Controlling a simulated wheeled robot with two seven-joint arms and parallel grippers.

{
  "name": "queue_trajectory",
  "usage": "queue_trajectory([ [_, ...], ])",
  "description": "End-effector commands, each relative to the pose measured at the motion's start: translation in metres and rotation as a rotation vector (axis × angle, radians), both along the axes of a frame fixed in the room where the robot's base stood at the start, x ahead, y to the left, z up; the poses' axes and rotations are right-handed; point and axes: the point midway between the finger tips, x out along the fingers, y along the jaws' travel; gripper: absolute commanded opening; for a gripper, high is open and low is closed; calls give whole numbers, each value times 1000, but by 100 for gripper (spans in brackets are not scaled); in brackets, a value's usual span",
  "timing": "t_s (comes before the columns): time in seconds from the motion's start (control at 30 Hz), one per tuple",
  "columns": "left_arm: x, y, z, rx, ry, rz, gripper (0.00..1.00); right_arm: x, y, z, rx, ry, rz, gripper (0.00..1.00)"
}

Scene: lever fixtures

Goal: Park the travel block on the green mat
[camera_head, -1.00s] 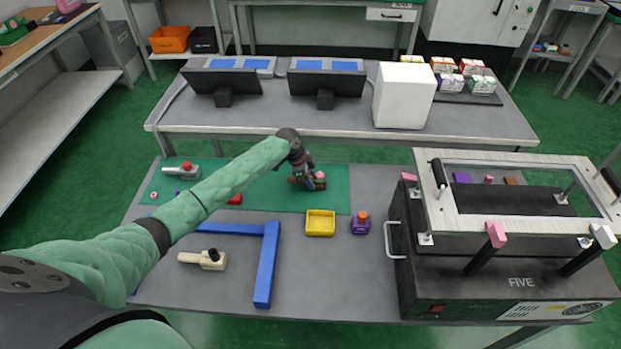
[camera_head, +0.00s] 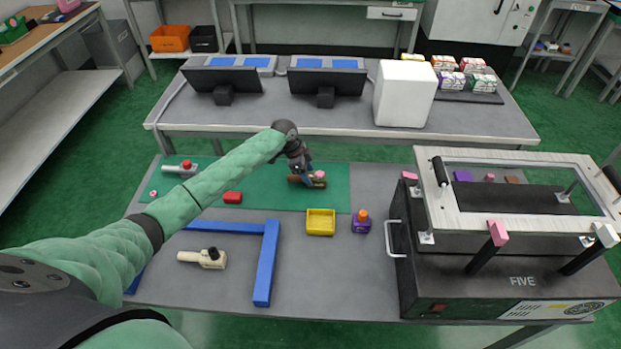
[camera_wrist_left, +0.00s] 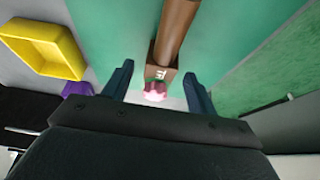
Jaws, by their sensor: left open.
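A brown block with a rod-like part and a pink knob (camera_head: 320,175) lies on the green mat (camera_head: 335,200). In the left wrist view the brown block (camera_wrist_left: 178,35) bears a small pale mark, and its pink knob (camera_wrist_left: 155,92) is nearer my wrist. My left gripper (camera_head: 304,180) is open at this block. In the left wrist view its fingers (camera_wrist_left: 158,70) stand on either side of the block's end, with gaps visible. I cannot tell from any readable label which piece is the travel block. My right gripper is not in view.
A red block (camera_head: 232,198) and a grey fixture with a red knob (camera_head: 181,169) are on the mat. A yellow tray (camera_head: 320,222), purple block (camera_head: 361,223), beige piece (camera_head: 203,258) and blue frame (camera_head: 266,265) stand in front. A large black machine (camera_head: 500,270) fills the right.

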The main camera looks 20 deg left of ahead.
Motion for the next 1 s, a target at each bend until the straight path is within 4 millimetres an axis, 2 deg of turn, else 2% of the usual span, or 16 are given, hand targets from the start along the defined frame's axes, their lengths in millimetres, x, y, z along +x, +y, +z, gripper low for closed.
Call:
queue_trajectory([
  [0.3,-6,23,56,1,-3,0,58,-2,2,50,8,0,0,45],
  [0.5,-8,31,78,1,-2,1,58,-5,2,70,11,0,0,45],
  [0.67,-9,33,84,-1,0,0,58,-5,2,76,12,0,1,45],
  [1.0,-9,33,85,-1,0,0,58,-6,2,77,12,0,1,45],
])
